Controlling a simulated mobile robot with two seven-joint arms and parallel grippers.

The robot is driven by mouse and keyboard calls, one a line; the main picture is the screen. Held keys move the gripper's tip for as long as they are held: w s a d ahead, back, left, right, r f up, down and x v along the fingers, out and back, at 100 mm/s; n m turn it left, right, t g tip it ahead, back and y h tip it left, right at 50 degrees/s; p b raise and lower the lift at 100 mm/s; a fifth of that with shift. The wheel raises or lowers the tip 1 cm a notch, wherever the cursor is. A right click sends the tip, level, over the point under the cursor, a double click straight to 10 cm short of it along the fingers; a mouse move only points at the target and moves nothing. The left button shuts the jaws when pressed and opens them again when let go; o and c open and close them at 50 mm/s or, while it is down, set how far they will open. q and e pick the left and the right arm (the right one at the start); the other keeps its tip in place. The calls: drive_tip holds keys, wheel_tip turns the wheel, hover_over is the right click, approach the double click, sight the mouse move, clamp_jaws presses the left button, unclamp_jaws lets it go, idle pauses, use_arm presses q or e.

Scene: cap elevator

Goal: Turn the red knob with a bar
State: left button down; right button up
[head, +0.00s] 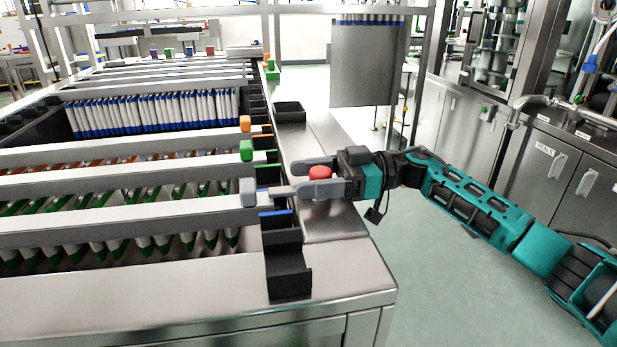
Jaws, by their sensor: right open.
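The red knob (320,172) sits at the right edge of the steel machine, near its front corner. It shows as a small rounded red shape, and its lower part is hidden behind my gripper. My right gripper (282,179) comes in from the right, its two grey fingers pointing left. The fingers are apart, one on the far side and one on the near side of the knob. I cannot tell whether they touch it. The bar on the knob cannot be made out. My left gripper is not in view.
A grey block (248,192), a green block (246,150) and an orange block (245,123) cap the rail ends left of the gripper. Black trays (289,284) line the steel edge (345,255). Open floor (440,270) lies to the right, before steel cabinets (545,170).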

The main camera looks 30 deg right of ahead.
drive_tip(key=shift+a, duration=0.25)
clamp_jaws()
idle(0.5)
